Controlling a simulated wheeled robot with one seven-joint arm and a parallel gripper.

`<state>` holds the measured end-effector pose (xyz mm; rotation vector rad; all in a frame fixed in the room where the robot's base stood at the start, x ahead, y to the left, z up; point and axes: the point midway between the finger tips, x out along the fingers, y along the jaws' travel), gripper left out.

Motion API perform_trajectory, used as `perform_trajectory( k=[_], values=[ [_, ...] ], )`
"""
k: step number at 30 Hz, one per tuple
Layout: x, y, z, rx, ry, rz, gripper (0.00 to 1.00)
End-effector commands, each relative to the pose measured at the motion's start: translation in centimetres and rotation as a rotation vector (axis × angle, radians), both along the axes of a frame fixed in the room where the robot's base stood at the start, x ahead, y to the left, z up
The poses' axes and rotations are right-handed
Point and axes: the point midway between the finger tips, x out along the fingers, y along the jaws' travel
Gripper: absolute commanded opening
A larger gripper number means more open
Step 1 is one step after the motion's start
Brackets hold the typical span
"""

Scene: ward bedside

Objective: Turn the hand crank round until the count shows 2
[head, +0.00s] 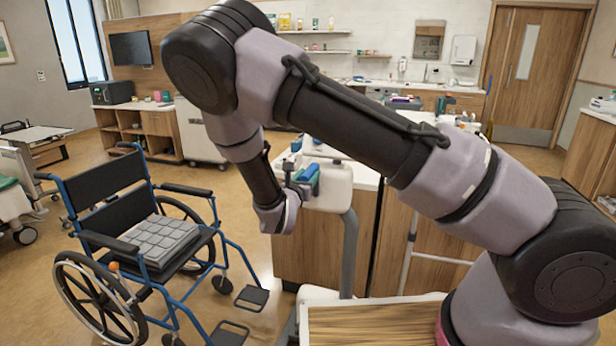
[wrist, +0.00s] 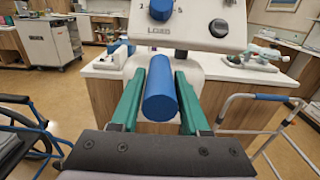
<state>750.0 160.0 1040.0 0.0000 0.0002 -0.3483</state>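The crank's blue cylindrical handle (wrist: 160,92) points toward the camera in the wrist view. My gripper (wrist: 160,82) has its two green fingers around the handle, one on each side. Any gap between fingers and handle is too slight to tell whether they grip it. In the head view my gripper (head: 306,178) is at the white device (head: 335,190). In the wrist view the device's white front (wrist: 195,30) carries a blue knob (wrist: 161,9) with a few small marks beside it and a dark round hub (wrist: 219,28). I cannot read any count. The crank's arm is mostly hidden.
The device stands against a wood-sided counter (head: 395,235). A blue wheelchair (head: 150,240) with a grey cushion stands to the left. In the wrist view a walker frame (wrist: 255,115) stands close on the right. Floor is clear between wheelchair and counter.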

Motion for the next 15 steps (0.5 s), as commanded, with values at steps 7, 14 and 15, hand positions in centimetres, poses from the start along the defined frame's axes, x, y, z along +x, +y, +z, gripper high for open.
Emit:
perform_trajectory(
  k=[7,14,15],
  values=[
    [-0.1,-0.3,-0.1,-0.001,0.0,0.0,0.0],
    [-1.3,-3.5,-1.0,-0.005,0.004,-0.002,0.0],
    [-1.5,-3.9,-1.1,-0.005,0.005,-0.001,0.0]
  ],
)
